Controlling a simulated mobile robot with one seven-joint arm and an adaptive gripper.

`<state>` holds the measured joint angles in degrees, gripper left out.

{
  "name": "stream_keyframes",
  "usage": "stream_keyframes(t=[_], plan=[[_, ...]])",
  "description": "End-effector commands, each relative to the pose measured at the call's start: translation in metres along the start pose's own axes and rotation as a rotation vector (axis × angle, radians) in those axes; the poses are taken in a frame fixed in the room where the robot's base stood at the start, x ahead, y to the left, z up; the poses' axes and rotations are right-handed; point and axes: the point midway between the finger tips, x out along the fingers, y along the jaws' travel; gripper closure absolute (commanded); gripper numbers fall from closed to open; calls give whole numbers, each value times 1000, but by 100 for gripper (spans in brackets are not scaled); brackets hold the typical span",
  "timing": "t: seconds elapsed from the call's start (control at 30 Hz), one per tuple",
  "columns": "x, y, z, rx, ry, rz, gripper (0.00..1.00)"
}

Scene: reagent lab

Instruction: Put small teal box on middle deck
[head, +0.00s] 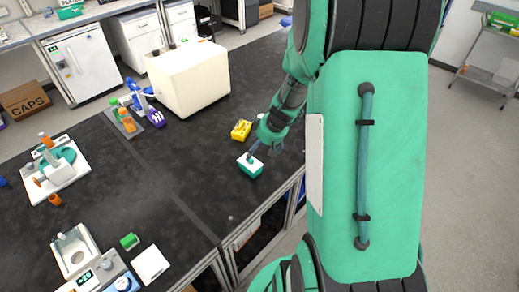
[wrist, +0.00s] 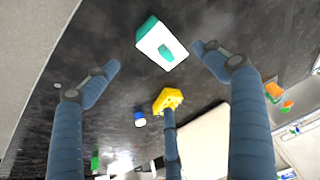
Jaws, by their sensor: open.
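The small teal box (head: 250,165), teal with a white top face and a teal mark, sits on the black bench near its front edge. It also shows in the wrist view (wrist: 162,46), at the top centre just beyond my fingertips. My gripper (head: 263,146) is just above and behind the box in the head view. In the wrist view its fingers (wrist: 154,60) are spread and empty, with the box apart from them. A metal cart (head: 490,78) with stacked decks stands at the far right; which deck is the middle one is hard to tell.
A large cream block-shaped machine (head: 188,78) stands further back. A pipette stand, orange-capped bottles and small instruments occupy the left side. Bare bench top lies left of the teal box. Grey floor (head: 455,180) is open at right.

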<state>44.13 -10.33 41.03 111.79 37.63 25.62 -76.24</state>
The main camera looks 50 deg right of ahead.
Motion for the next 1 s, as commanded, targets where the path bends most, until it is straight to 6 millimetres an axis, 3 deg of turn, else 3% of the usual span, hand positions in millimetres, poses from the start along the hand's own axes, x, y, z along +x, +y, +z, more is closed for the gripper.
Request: stream_keyframes(t=[0.37,0.57,0.77,1.0], plan=[[0,0,-1,0,1,0,16],[-14,-16,-13,-9,8,-5,16],[-56,-66,-44,-30,21,-24,16],[-133,-158,-69,-58,34,-49,16]])
